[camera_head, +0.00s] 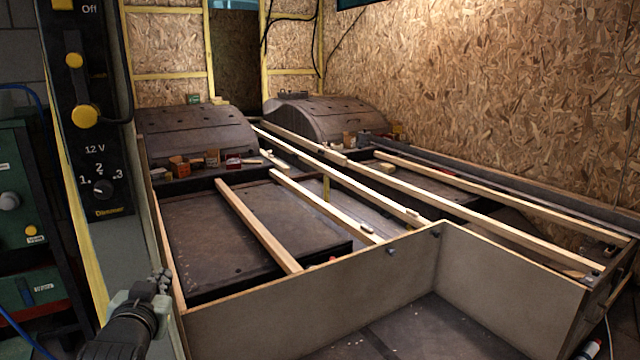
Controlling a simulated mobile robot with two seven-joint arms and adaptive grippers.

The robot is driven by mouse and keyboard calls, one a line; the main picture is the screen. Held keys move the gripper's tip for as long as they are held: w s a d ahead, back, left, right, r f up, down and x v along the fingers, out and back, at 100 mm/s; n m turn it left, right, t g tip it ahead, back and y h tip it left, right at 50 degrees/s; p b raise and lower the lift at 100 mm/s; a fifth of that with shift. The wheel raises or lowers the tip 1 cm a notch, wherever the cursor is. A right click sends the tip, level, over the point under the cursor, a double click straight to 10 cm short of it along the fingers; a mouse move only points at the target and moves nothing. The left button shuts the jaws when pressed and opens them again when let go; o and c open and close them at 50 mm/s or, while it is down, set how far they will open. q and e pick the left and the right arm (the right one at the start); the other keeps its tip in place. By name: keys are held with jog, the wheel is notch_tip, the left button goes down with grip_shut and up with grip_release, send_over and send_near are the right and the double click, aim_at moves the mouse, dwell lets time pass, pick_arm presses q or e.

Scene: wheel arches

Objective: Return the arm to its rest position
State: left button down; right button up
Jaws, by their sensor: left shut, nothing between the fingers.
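My left gripper (161,281) is at the lower left, shut and empty. Its dark body and pale arm link come in from the bottom edge, in front of the left end of a wooden frame. The fingertips are small and partly lost against the panel behind. My right gripper and arm are not in view.
A tall control panel (97,155) with yellow knobs stands close at the left. A low board wall (320,295) crosses the front. Behind it lie long wooden battens (258,225) and two dark wheel arches (195,130) (330,119). Small boxes (180,167) sit by the left arch.

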pick_arm(q)
jog(key=s+d+f+g+h, duration=0.1)
jog(key=s+f+g, duration=0.3)
jog(key=f, duration=0.5)
jog(key=s+d+f+g, duration=0.1)
jog(key=s+f, duration=0.5)
jog(key=f, duration=0.3)
jog(key=s+f+g, duration=0.3)
jog(key=s+f, duration=0.4)
jog(key=s, duration=0.3)
jog(key=s+d+f+m+g+p, duration=0.1)
jog(key=s+f+g, duration=0.3)
jog(key=s+f, duration=0.4)
jog(key=s, duration=0.2)
jog(key=shift+s+f+h, duration=0.25)
jog(key=shift+s+h, duration=0.05)
jog(key=shift+h, duration=0.1)
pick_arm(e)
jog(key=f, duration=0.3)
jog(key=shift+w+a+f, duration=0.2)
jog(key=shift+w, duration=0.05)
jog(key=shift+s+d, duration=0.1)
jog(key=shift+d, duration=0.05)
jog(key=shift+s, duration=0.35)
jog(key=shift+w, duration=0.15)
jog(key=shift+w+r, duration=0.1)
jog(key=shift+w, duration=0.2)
